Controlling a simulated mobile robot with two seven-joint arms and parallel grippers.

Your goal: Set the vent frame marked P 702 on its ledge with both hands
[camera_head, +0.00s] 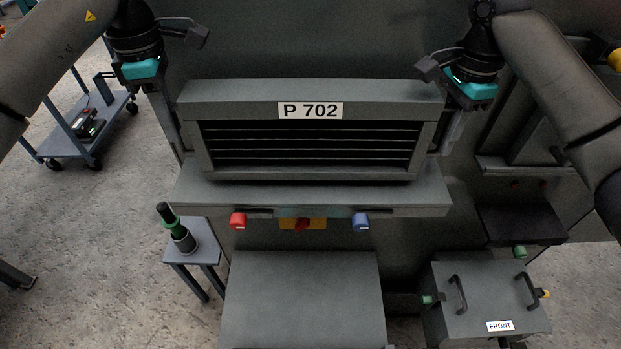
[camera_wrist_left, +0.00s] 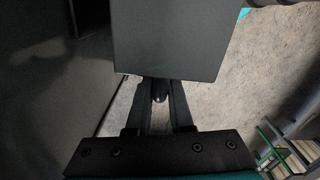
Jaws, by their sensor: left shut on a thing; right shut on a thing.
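The vent frame (camera_head: 311,92) is a dark grey box-like frame with black horizontal slats and a white label reading P 702. It is level in the head view, directly over the grey ledge (camera_head: 320,196). I cannot tell whether its bottom edge touches the ledge. My left gripper (camera_head: 178,148) is shut on the frame's left end. The left wrist view shows the fingers (camera_wrist_left: 158,92) at the edge of the frame's grey side (camera_wrist_left: 170,40). My right gripper (camera_head: 440,145) is shut on the right end; its fingertips are partly hidden.
Under the ledge front are a red button (camera_head: 238,220), a red knob on a yellow plate (camera_head: 303,224) and a blue button (camera_head: 361,220). A small side table (camera_head: 192,254) stands at left. A handled box marked FRONT (camera_head: 485,300) is at lower right.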

